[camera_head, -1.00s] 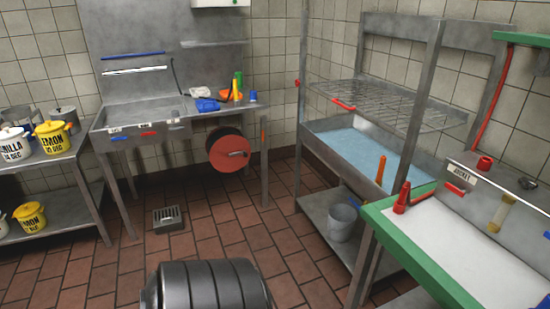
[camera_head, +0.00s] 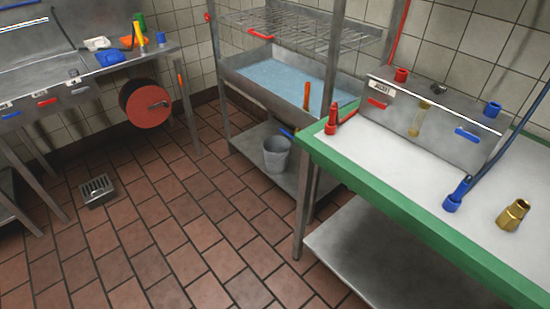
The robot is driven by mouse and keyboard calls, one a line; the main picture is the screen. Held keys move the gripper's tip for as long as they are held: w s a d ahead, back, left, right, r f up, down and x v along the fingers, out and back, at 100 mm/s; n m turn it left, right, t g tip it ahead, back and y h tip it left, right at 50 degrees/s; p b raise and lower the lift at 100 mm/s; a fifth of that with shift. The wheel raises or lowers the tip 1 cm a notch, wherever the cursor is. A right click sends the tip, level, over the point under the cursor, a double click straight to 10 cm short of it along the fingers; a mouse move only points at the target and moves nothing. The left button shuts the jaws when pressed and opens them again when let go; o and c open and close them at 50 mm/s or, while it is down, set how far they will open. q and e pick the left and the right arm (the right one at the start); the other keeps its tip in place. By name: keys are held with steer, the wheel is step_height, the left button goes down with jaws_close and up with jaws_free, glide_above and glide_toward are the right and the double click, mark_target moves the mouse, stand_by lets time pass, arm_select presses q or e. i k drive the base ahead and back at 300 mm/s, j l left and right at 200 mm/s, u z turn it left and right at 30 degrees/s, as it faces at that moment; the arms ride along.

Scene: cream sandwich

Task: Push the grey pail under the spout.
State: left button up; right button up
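The grey pail (camera_head: 276,156) stands upright on the lower metal shelf (camera_head: 256,136) of the rack, below the trough of blue liquid (camera_head: 293,82). The pail's mouth faces up and looks empty, though its bottom is hard to see. An orange upright handle (camera_head: 306,96) is at the trough's front right, and a blue handle or pipe (camera_head: 287,133) shows just above and beside the pail. I cannot tell for sure which part is the spout. Neither of my grippers is in view.
A green-edged white table (camera_head: 415,180) with a brass fitting (camera_head: 513,213) stands to the right of the rack. A sink (camera_head: 45,78) and a red hose reel (camera_head: 146,103) are at the left. The tiled floor around the drain grate (camera_head: 97,190) is open.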

mark_target(277, 149)
steer(key=i+j+z, duration=0.1)
steer(key=i+j, duration=0.55)
steer(key=i+j+z, duration=0.15)
steer(key=i+j, duration=0.5)
steer(key=j, duration=0.1)
